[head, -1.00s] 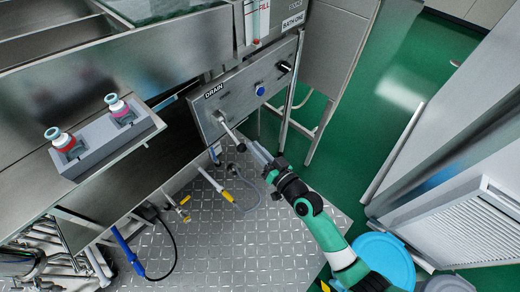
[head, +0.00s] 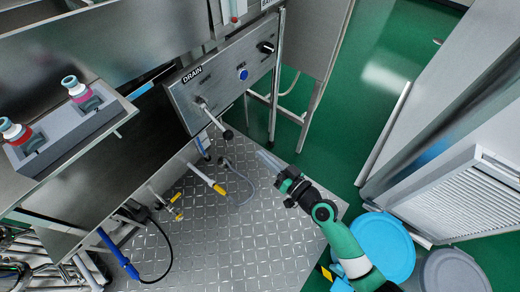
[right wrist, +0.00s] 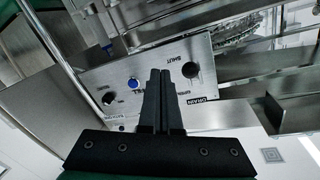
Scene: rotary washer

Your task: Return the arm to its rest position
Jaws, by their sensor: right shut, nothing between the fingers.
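My right gripper (head: 268,160) is shut and empty in the head view, with its arm reaching up from the lower right. It points toward the steel panel marked DRAIN (head: 222,90) and stands clear of it, right of the drain lever (head: 213,121) with its dark knob. The panel also carries a blue button (head: 242,73) and a black knob (head: 266,47). In the right wrist view the closed fingers (right wrist: 160,78) appear in front of the panel (right wrist: 145,88), with nothing between them. My left gripper is not in view.
A grey holder with two capped bottles (head: 75,88) stands on the steel ledge at left. Below are yellow-handled valves (head: 219,189), a blue-handled hose (head: 118,255) and a diamond-plate floor (head: 200,250). A blue round lid (head: 384,248) sits beside my arm. Green floor (head: 345,130) is open.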

